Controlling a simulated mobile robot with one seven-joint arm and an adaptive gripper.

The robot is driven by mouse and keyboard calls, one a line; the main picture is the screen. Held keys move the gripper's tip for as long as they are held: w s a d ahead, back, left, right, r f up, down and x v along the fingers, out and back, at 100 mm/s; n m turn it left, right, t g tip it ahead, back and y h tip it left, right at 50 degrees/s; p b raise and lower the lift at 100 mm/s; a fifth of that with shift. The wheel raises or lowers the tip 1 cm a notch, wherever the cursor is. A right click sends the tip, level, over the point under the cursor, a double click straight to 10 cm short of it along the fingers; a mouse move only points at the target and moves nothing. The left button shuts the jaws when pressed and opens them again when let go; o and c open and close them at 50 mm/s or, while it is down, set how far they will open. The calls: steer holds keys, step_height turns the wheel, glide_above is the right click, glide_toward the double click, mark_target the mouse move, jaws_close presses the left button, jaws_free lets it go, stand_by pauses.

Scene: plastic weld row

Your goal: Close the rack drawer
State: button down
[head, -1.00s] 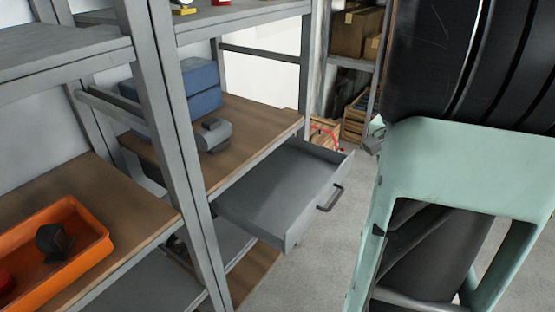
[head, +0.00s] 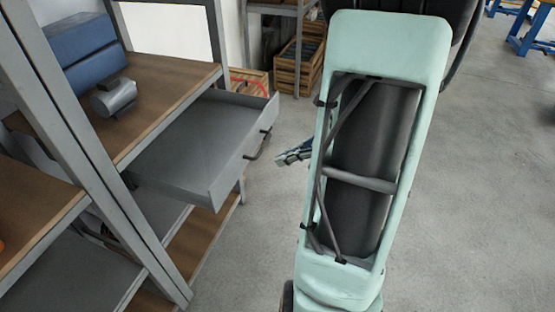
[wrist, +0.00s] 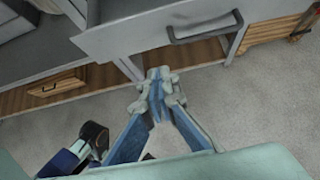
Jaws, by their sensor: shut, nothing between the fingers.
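The grey rack drawer (head: 190,150) is pulled out from under a brown wooden shelf, and its inside looks empty. Its dark bar handle (head: 258,145) is on the front panel. In the wrist view the drawer front (wrist: 150,32) and the handle (wrist: 206,27) show at the top. My gripper (wrist: 160,80) has its fingertips together with nothing between them, in front of and apart from the drawer front. In the head view only part of my gripper (head: 294,154) shows to the right of the handle; my arm hides the rest.
The rack's grey post (head: 85,130) stands left of the drawer. A blue box (head: 85,55) and a grey cylindrical part (head: 114,97) are on the shelf above. Wooden crates (head: 298,68) stand behind. Grey floor (head: 470,190) is open on the right.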

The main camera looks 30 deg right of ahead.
mark_target(239, 168)
steer(key=shift+w+a+r+b+x, duration=0.15)
steer(key=shift+w+r+b+x, duration=0.25)
steer(key=shift+x, duration=1.45)
steer(key=shift+w+a+r+b+x, duration=0.1)
steer(key=shift+a+r+b+x, duration=0.3)
steer(key=shift+x, duration=1.45)
steer(key=shift+w+d+r+b+x, duration=0.15)
steer(key=shift+b+x, duration=0.4)
steer(key=shift+x, duration=1.25)
steer(key=shift+w+a, duration=0.1)
steer(key=shift+a, duration=0.1)
steer(key=w+a+p, duration=0.1)
steer(key=w+a, duration=0.4)
steer(key=w, duration=0.1)
steer(key=w+a, duration=0.5)
steer(key=w, duration=0.2)
steer(key=w+a+p, duration=0.1)
steer(key=w+a, duration=0.4)
steer(key=w, duration=0.1)
steer(key=shift+w+a+p, duration=0.25)
steer(key=shift+w+p, duration=0.05)
steer(key=shift+w, duration=0.1)
steer(key=shift+w+a, duration=0.3)
steer(key=shift+w, duration=0.1)
steer(key=shift+w+a+r, duration=0.1)
steer(key=shift+r, duration=0.15)
